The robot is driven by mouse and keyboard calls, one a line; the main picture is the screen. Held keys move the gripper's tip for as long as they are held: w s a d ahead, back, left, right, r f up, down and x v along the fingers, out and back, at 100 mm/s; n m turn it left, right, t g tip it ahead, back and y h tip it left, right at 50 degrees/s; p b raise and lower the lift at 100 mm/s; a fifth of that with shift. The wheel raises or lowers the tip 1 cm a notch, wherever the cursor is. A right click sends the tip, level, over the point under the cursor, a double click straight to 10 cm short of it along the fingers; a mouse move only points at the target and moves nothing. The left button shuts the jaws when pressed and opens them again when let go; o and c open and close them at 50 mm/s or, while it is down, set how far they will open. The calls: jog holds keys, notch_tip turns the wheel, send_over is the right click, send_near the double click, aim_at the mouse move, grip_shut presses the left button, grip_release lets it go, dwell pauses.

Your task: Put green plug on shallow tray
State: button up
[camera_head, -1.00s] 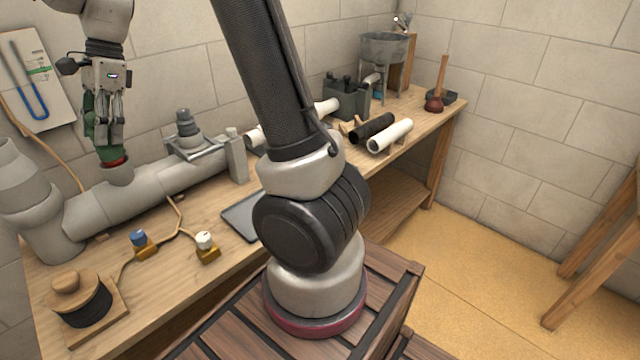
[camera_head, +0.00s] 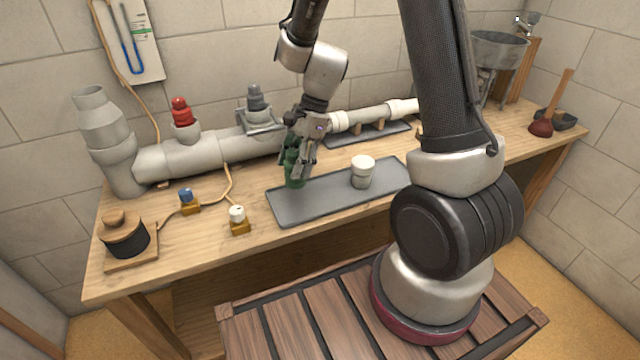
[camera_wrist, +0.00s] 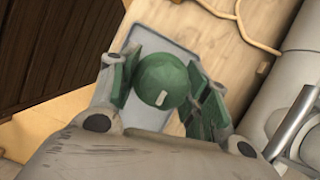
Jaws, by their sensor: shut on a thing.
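The green plug (camera_head: 291,167) is between the fingers of my gripper (camera_head: 302,162), at the left end of the shallow grey tray (camera_head: 325,197). In the wrist view the plug's round green top (camera_wrist: 163,80) sits between both fingertips (camera_wrist: 162,88), with the tray (camera_wrist: 158,48) below it. My gripper is shut on the plug and points down. The plug's lower end is at or just above the tray surface; I cannot tell whether it touches. A white-topped grey plug (camera_head: 362,172) stands upright on the tray, to the right of the green one.
A large grey pipe (camera_head: 205,150) runs behind the tray, with a red plug (camera_head: 182,113) and a dark grey plug (camera_head: 255,98) on it. The tray's middle, between the plugs, is clear.

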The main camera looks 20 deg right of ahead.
aim_at(296, 184)
notch_tip(296, 184, down, 7)
jog(key=shift+a+r, duration=0.1)
jog(key=shift+r, duration=0.1)
dwell(0.3)
jog(key=o, duration=1.4)
jog(key=shift+f, duration=0.1)
jog(key=shift+c, duration=0.2)
jog(key=s+d+r+n+t+h, duration=0.1)
jog(key=s+d+r+n, duration=0.15)
jog(key=r, duration=0.45)
jog(key=s+d+r+n, duration=0.2)
jog(key=d+r, duration=0.1)
jog(key=r, duration=0.5)
jog(key=s+d+r+n+t+h, duration=0.1)
jog(key=s+d+r+n, duration=0.15)
jog(key=r, duration=0.45)
jog(key=s+d+r+n+t+h, duration=0.1)
jog(key=s+d+r+n, duration=0.2)
jog(key=s, duration=0.3)
jog(key=s+d+r+n+t+h, duration=0.1)
jog(key=s+d+r+n+t, duration=0.1)
jog(key=s+d+r+n, duration=0.2)
jog(key=shift+s+n+h, duration=0.3)
jog(key=shift+s+n, duration=0.6)
jog(key=shift+s, duration=0.15)
